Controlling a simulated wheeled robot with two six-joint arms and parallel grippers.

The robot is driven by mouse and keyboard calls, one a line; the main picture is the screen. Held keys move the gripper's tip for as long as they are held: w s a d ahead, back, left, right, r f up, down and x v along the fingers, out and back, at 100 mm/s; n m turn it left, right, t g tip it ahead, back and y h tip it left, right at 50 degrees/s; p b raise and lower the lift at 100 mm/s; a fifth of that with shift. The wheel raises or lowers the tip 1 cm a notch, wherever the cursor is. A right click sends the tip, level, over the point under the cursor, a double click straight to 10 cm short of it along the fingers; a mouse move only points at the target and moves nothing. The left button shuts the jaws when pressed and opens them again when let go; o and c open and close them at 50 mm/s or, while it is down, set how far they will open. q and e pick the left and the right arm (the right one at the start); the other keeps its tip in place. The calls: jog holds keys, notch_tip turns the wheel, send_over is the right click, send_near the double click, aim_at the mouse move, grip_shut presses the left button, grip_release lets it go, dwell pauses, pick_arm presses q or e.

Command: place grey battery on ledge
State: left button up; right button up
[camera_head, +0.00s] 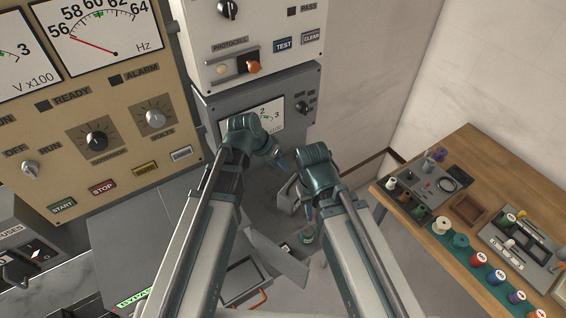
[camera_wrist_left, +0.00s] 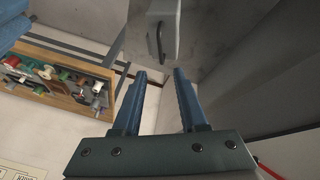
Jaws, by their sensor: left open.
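A light grey block (camera_head: 289,194), which looks like the grey battery, is beside my right gripper (camera_head: 308,208) in the head view. My right gripper partly covers it, and I cannot tell whether the fingers hold it. In the left wrist view a grey block (camera_wrist_left: 186,32) with a black handle shows beyond my left fingers. My left gripper (camera_head: 281,160) is open and empty, above and left of the block; its spread blue fingers show in the left wrist view (camera_wrist_left: 160,80). A slanted grey plate (camera_head: 276,258) lies lower; I cannot tell whether it is the ledge.
A grey meter cabinet (camera_head: 282,80) stands just behind my left gripper. A beige control panel (camera_head: 110,130) fills the left. A wooden bench (camera_head: 470,150) with spools and tools stands at the right.

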pick_arm(q)
jog(key=s+f+n+g+y, duration=0.1)
jog(key=s+y, duration=0.1)
jog(key=s, duration=0.5)
jog(key=s+a+f+n+g+y, duration=0.1)
jog(key=s+g+y, duration=0.1)
jog(key=s, duration=0.5)
jog(key=shift+s+a+y, duration=0.15)
jog(key=shift+s+y, duration=0.25)
jog(key=shift+y, duration=0.4)
